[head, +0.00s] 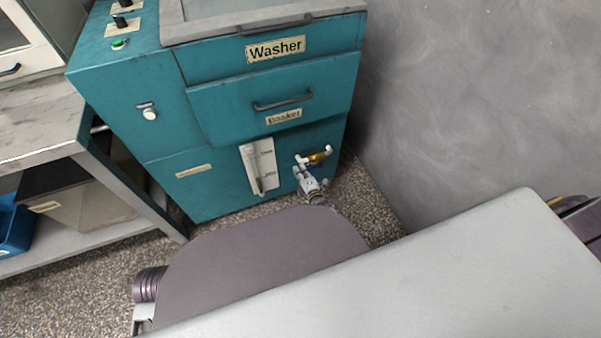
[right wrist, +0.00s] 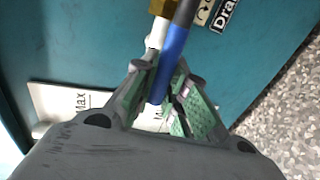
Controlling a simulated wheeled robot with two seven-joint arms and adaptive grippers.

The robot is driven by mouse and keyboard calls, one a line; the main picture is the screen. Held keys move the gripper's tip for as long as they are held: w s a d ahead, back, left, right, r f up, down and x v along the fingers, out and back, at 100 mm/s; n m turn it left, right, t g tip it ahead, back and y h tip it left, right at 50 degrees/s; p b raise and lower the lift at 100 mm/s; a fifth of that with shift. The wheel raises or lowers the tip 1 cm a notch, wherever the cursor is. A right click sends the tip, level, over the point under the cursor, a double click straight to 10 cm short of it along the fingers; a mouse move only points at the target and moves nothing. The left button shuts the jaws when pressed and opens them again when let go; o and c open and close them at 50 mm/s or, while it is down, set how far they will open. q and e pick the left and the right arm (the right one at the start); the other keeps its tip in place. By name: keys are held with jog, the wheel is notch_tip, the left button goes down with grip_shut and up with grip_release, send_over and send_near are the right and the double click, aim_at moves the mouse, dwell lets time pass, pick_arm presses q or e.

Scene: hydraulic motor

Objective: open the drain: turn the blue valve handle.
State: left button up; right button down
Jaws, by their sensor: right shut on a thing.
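The blue valve handle (right wrist: 170,62) shows in the right wrist view as a blue lever running down from a brass valve body (right wrist: 162,8). My right gripper (right wrist: 165,76) is shut on the handle, with its green-padded fingers on either side of it. In the head view the brass valve (head: 318,157) sits low on the front of the teal washer (head: 222,185), and my right gripper (head: 304,171) is right at it. The handle cannot be made out there, as the gripper covers that spot. My left gripper is not in view.
A white level gauge (head: 259,166) is left of the valve. The basket drawer (head: 230,104) is above it. A grey wall (head: 450,90) stands to the right. A metal-framed bench (head: 40,145) with bins under it stands at the left. Speckled floor shows in front.

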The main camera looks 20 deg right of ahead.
jog(key=shift+s+f, duration=0.1)
jog(key=c, duration=1.4)
grip_release()
jog(key=shift+c, duration=0.2)
jog(key=shift+s, duration=0.1)
jog(key=s+r, duration=0.1)
jog(key=s, duration=0.6)
jog(key=shift+r, duration=0.25)
jog(key=shift+d, duration=0.1)
jog(key=shift+d, duration=0.1)
